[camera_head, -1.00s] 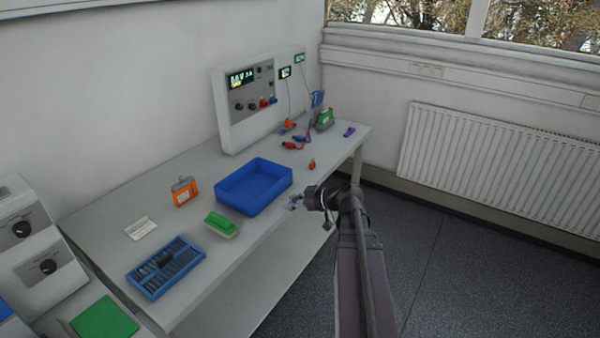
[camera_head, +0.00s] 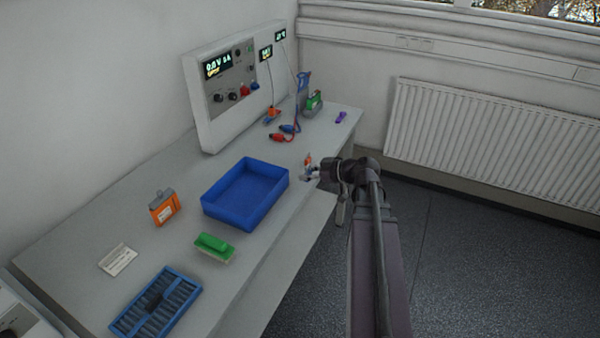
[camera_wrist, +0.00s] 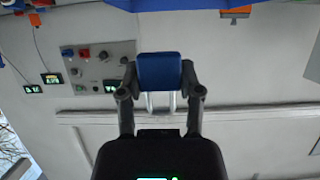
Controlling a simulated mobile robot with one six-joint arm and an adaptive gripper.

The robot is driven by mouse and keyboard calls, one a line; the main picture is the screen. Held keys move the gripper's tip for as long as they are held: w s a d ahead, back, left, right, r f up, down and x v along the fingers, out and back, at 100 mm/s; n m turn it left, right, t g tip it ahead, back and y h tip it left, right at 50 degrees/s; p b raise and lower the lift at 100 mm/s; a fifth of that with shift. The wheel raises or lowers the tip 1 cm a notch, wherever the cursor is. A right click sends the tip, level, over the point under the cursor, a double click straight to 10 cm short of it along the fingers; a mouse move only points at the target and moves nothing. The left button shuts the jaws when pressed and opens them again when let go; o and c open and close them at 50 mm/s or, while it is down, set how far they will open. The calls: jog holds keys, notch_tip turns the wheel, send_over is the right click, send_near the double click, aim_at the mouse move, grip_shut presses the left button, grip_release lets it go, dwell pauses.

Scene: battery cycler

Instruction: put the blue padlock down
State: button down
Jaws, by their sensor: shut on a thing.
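The blue padlock (camera_wrist: 160,70) is between the two fingers of my gripper (camera_wrist: 160,76) in the wrist view. Its blue body is gripped from both sides, and its pale shackle (camera_wrist: 160,101) points back toward the palm. In the head view my gripper (camera_head: 313,173) is at the front edge of the grey table (camera_head: 180,265), right of the blue tray. The padlock itself cannot be made out clearly there. I cannot tell from the views how far it is above the tabletop.
The empty blue tray (camera_head: 243,217) stands left of my gripper. A small orange thing (camera_head: 308,159) shows just behind the gripper. Red and blue clips (camera_head: 282,136), a green-topped item (camera_head: 314,101) and the cycler panel (camera_head: 236,90) are farther back. Bare table lies between tray and clips.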

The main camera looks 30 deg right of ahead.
jog(key=shift+w+d, duration=0.15)
jog(key=shift+w, duration=0.15)
jog(key=d+f+b, duration=0.5)
jog(key=f+b, duration=0.2)
jog(key=shift+s, duration=0.45)
jog(key=shift+f, duration=0.1)
jog(key=w, duration=0.5)
jog(key=w+f+b, duration=0.1)
jog(key=w, duration=0.3)
jog(key=w+a, duration=0.1)
jog(key=w, duration=0.4)
jog(key=shift+w+f+b, duration=0.15)
jog(key=shift+w+b, duration=0.15)
jog(key=shift+w, duration=0.05)
jog(key=shift+w, duration=0.15)
